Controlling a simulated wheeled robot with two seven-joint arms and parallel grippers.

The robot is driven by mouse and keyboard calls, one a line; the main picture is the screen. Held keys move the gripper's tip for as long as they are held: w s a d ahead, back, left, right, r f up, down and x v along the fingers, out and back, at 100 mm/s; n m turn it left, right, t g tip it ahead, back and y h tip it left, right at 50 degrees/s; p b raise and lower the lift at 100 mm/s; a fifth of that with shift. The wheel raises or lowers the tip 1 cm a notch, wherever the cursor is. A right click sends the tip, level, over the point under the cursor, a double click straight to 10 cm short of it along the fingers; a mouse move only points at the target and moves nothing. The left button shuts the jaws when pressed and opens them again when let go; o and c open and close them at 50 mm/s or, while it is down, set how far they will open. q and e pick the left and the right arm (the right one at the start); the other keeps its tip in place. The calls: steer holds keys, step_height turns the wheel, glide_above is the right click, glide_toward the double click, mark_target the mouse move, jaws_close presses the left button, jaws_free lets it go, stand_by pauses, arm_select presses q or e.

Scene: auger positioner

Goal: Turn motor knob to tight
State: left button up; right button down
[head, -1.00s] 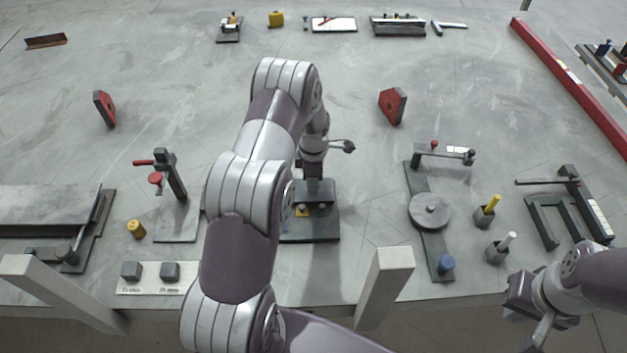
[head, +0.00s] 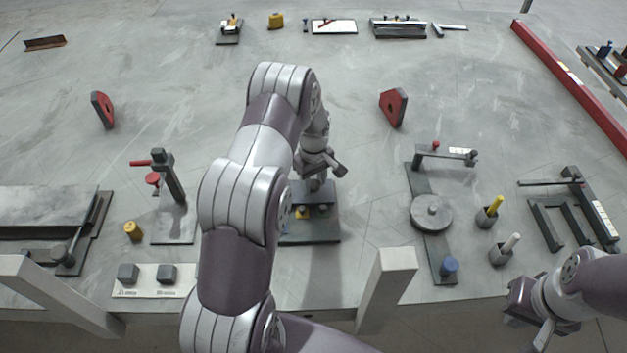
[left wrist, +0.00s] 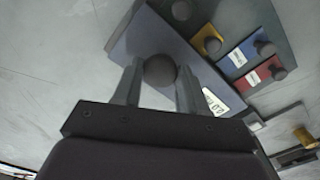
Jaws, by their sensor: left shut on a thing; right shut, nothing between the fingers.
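A dark device with a grey upper block (head: 300,196) and a base plate (head: 312,238) stands mid-table, partly behind my left arm. My left gripper (left wrist: 158,80) is shut on a dark round knob (left wrist: 160,68) on the grey block, one finger on each side. In the head view my left gripper (head: 316,184) points down at this block. My right gripper (head: 522,298) is shut and empty, at the lower right off the table edge.
Small knobs stand on yellow (left wrist: 207,40), blue (left wrist: 242,54) and red (left wrist: 258,78) patches beside the block. A clamp stand (head: 172,180) is left of my arm. A disc fixture (head: 431,212) stands to the right. The table behind the device is mostly clear.

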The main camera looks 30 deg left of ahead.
mark_target(314, 183)
arm_select(q)
steer(key=m, duration=0.5)
steer(key=shift+m, duration=0.3)
steer(key=m, duration=0.5)
steer(key=shift+w+r+m+b, duration=0.1)
steer(key=shift+m+b, duration=0.2)
steer(key=shift+b, duration=0.1)
steer(key=shift+m, duration=0.3)
steer(key=o, duration=1.1)
steer(key=shift+c, duration=0.2)
step_height(314, 183, up, 13)
steer(key=b, duration=0.1)
steer(key=shift+f+b, duration=0.2)
steer(key=shift+b, duration=0.1)
